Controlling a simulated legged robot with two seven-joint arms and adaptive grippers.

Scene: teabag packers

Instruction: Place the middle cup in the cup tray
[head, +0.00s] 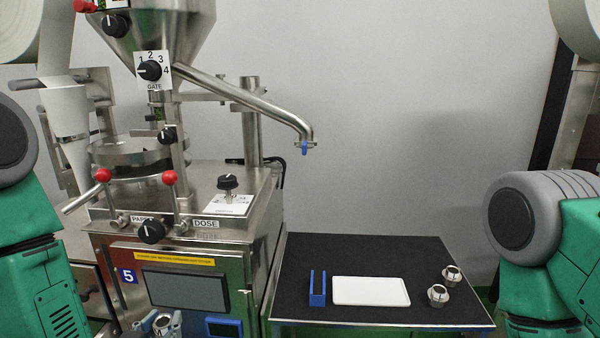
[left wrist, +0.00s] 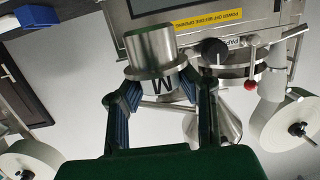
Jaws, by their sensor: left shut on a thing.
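My left gripper (head: 160,328) is at the bottom edge of the head view, in front of the packing machine. It is shut on a metal cup (left wrist: 152,50), which has a flared rim and a letter M on it. In the left wrist view the two blue-padded fingers (left wrist: 158,102) close around the cup. In the head view only part of the cup (head: 162,322) shows. A flat white tray (head: 370,291) lies on the black table, well to the right of my left gripper. My right gripper is out of view.
Two metal cups stand at the table's right side, one behind (head: 452,276) and one in front (head: 437,296). A blue slotted holder (head: 317,290) stands left of the tray. The steel machine (head: 190,260) borders the black table (head: 370,255), whose back part is clear. A spout (head: 290,125) hangs above.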

